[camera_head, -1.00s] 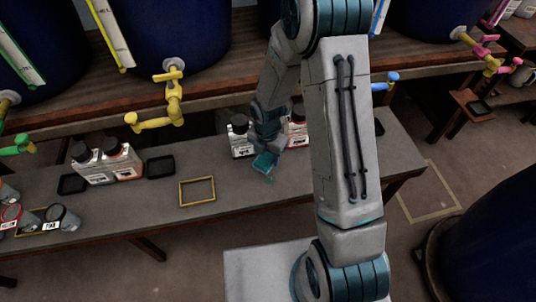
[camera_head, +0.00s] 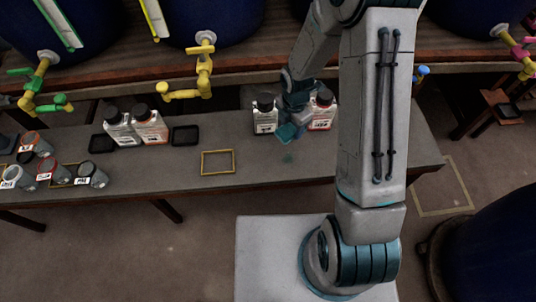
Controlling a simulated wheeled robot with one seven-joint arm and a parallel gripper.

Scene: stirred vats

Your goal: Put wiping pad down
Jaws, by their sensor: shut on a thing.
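My gripper (camera_head: 291,131) is over the right part of the grey bench, in front of the bottles. A flat teal piece, which looks like the wiping pad (camera_head: 286,135), is at its end, and the jaws are shut on it. The fingers are small and partly hidden by my arm. I cannot tell whether the pad touches the bench.
A yellow square outline (camera_head: 203,162) on the bench is empty. More bottles (camera_head: 150,126), black trays (camera_head: 185,136) and grey cups (camera_head: 92,174) are to the left. Vats with coloured taps (camera_head: 203,75) stand behind.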

